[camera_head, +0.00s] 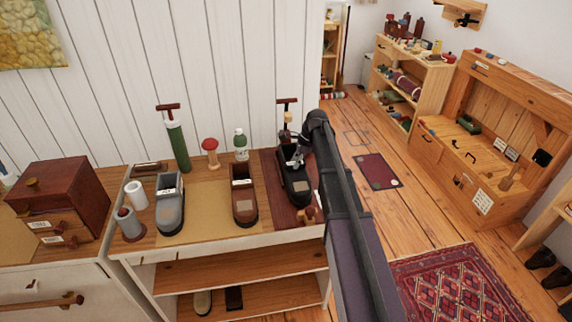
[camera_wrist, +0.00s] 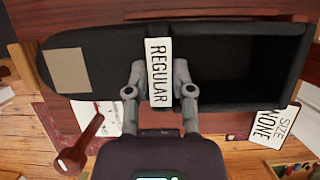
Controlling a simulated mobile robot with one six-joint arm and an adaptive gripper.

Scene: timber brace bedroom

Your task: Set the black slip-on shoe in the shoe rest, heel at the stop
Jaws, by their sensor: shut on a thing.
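The black slip-on shoe (camera_head: 296,187) is over the dark red right end of the tabletop, toe toward the front. My gripper (camera_head: 291,155) is at its upper middle. In the wrist view the black shoe (camera_wrist: 100,55) lies across the top, its toe with a tan patch at left and its open hollow at right. My gripper (camera_wrist: 159,85) is shut on its middle band, with a white "REGULAR" label between the fingers. I cannot tell whether the shoe touches the surface below. I cannot clearly make out the shoe rest or its heel stop.
A brown shoe (camera_head: 244,207) and a grey shoe (camera_head: 170,207) stand to the left. A green cylinder (camera_head: 177,147), a red-topped stand (camera_head: 210,152) and a bottle (camera_head: 240,146) stand behind. A wooden peg-like piece (camera_wrist: 80,145) and a "SIZE NONE" card (camera_wrist: 272,124) lie near the black shoe.

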